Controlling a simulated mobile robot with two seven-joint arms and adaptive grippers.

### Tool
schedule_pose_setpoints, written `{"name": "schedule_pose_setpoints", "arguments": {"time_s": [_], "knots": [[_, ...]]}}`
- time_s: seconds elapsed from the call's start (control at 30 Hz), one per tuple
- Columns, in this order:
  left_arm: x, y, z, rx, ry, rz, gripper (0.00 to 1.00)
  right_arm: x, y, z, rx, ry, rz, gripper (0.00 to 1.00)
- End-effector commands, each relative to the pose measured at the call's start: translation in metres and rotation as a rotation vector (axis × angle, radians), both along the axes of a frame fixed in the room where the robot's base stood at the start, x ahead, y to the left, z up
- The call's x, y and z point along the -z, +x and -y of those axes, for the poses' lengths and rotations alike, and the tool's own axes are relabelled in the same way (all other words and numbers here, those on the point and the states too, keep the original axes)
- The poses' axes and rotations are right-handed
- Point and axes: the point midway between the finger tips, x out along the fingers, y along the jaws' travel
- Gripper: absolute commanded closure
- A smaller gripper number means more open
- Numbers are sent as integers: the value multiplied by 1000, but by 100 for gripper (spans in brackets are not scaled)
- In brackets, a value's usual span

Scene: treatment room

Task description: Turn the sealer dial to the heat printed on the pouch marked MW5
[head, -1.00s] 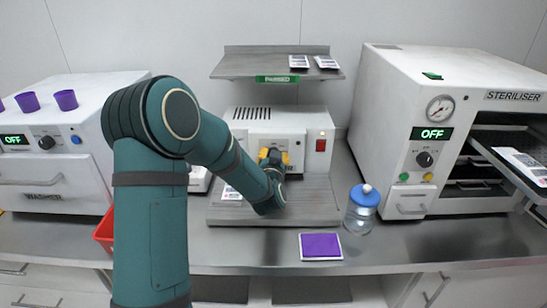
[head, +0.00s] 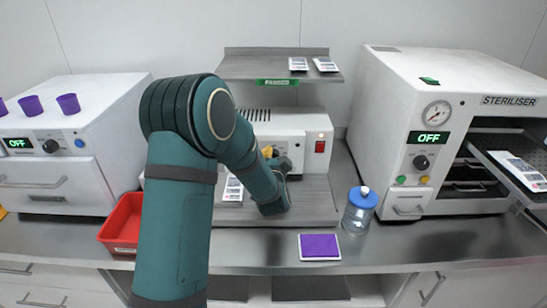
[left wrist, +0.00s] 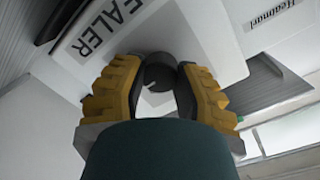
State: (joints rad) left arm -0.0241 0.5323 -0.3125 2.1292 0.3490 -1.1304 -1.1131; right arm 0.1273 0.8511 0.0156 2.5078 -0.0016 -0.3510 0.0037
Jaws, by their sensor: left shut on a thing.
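The white sealer (head: 305,130) stands at the back middle, with a red switch on its front. Its dark round dial (left wrist: 158,72) shows in the left wrist view, under the SEALER label, with a pale pointer mark. My left gripper (left wrist: 160,84) has its yellow fingers closed on both sides of the dial. In the head view my arm hides the dial and most of the gripper. A pouch (head: 233,187) lies on the sealer's grey base, partly behind my arm. The pouch prints are too small to read, so I cannot tell which is MW5. My right gripper is not in view.
More pouches lie on the PASSED shelf (head: 265,70) and the steriliser's tray (head: 500,166). A blue-lidded jar (head: 359,218) and purple pad (head: 319,247) stand at the front. A red bin (head: 122,226) is left of my arm. The washer (head: 95,130) is at left.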

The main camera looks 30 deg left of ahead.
Motion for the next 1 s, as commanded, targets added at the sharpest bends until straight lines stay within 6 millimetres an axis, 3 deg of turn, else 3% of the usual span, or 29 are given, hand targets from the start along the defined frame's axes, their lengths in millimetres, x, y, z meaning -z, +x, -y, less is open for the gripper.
{"name": "schedule_pose_setpoints", "arguments": {"time_s": [0.37, 0.4, 0.47, 0.5, 0.83, 1.0], "knots": [[-1, 0, -2, -4, 6, 1, 100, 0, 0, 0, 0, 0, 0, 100], [-1, 0, -2, -4, 6, 1, 60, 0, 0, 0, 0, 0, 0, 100], [-1, 0, -2, -4, 6, 1, 39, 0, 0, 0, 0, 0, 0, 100], [-1, 0, -2, -4, 5, 0, 33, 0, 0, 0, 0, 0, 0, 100], [-1, -2, 0, -1, 3, 0, 33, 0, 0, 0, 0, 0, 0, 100], [-3, -17, 11, 0, 2, 0, 33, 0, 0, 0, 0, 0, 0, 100]]}}
